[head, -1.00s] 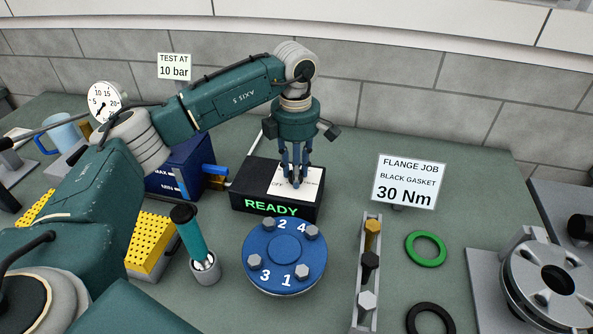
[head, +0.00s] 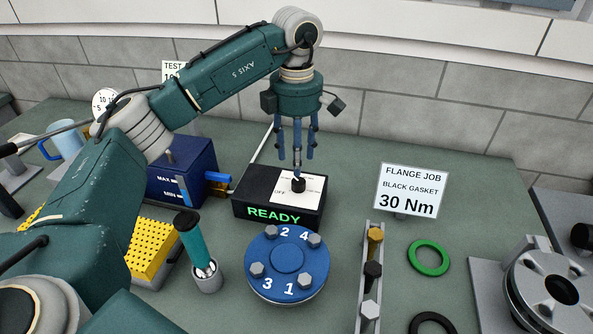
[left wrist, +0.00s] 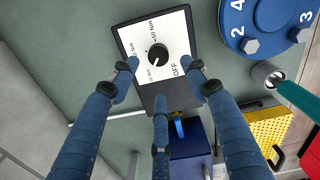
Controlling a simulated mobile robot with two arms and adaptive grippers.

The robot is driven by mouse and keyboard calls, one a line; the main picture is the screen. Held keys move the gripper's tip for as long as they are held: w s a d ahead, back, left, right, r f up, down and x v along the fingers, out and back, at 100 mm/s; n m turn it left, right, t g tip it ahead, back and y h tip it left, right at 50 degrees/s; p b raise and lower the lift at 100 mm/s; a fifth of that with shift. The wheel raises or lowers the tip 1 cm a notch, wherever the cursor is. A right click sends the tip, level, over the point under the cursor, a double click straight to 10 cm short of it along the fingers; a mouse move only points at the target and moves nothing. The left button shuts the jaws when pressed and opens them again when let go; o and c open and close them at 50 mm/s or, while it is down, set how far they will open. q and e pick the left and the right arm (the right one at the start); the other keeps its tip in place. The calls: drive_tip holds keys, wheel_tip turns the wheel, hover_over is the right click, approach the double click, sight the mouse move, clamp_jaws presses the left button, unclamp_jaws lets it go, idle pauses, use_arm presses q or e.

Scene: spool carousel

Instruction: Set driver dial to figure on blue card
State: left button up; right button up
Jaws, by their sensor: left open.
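A black control box (head: 250,197) with a lit green READY display stands on the bench. A black dial (head: 298,185) sits on its white face plate; in the left wrist view the dial (left wrist: 158,54) is ringed by OFF and several Nm marks. I cannot tell surely which mark it points at. My left gripper (head: 297,160) points down with its three fingers spread above the dial, apart from it; the left wrist view shows the open fingers (left wrist: 158,82) empty. A white card (head: 410,187) reads FLANGE JOB, BLACK GASKET, 30 Nm. I see no blue card. My right gripper is out of view.
A blue disc (head: 287,258) with numbered bolts and a teal-handled tool (head: 190,237) in a holder stand in front of the box. A blue tank (head: 182,160) is to its left. A bolt rack (head: 369,285), a green ring (head: 429,257) and a flange (head: 550,285) are right.

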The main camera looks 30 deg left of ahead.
use_arm(q)
drive_tip(key=shift+r, duration=2.1)
